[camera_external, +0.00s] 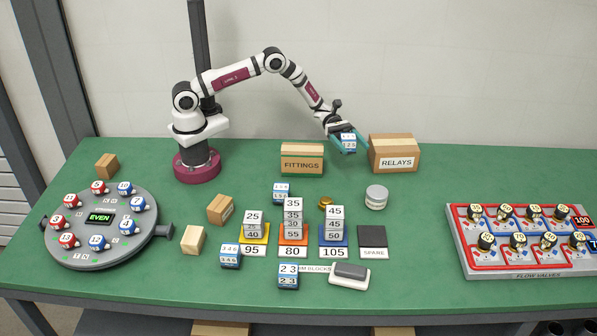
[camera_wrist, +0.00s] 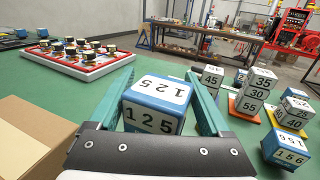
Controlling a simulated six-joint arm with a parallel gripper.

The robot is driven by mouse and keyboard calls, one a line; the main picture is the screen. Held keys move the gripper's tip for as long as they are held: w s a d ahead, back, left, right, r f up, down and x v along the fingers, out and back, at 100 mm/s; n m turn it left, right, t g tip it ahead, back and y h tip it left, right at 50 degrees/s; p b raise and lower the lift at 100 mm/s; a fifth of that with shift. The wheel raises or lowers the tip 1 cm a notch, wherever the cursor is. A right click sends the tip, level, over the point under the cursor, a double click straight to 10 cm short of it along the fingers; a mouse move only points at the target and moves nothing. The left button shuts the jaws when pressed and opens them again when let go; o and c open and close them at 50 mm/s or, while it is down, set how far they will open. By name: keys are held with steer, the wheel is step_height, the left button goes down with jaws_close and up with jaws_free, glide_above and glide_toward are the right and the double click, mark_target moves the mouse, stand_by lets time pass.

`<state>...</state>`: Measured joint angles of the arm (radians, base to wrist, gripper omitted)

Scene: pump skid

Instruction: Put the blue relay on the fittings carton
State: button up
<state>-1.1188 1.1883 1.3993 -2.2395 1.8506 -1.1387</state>
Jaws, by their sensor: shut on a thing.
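A blue-and-white relay (camera_external: 348,141) marked 1 2 5 is between the teal fingers of my gripper (camera_external: 345,146). The relay (camera_wrist: 156,103) also shows close up in the wrist view, with my gripper (camera_wrist: 157,82) shut on it. It is held in the air, left of the relays carton and up to the right of the fittings carton. The brown fittings carton (camera_external: 302,159) stands at the back of the green table, its top bare. Other blue relays stand on the table: one behind the weight stacks (camera_external: 281,192), two at the front (camera_external: 230,256), (camera_external: 288,277).
The relays carton (camera_external: 394,154) stands close to the right of my gripper. Number blocks are stacked on coloured pads (camera_external: 293,220) mid-table, near a lidded jar (camera_external: 376,197). A round dial (camera_external: 100,235) is at left, a valve panel (camera_external: 525,240) at right.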

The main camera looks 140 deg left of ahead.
steer(key=s+d+r+n+t+y, duration=0.1)
steer(key=s+d+r+n+y, duration=0.1)
steer(key=s+r+y, duration=0.3)
steer(key=r+n, duration=0.2)
glide_above(308, 152)
steer(key=w, duration=0.1)
steer(key=shift+y, duration=0.7)
steer(key=f, duration=0.8)
steer(key=shift+s, duration=0.4)
steer(key=o, duration=1.3)
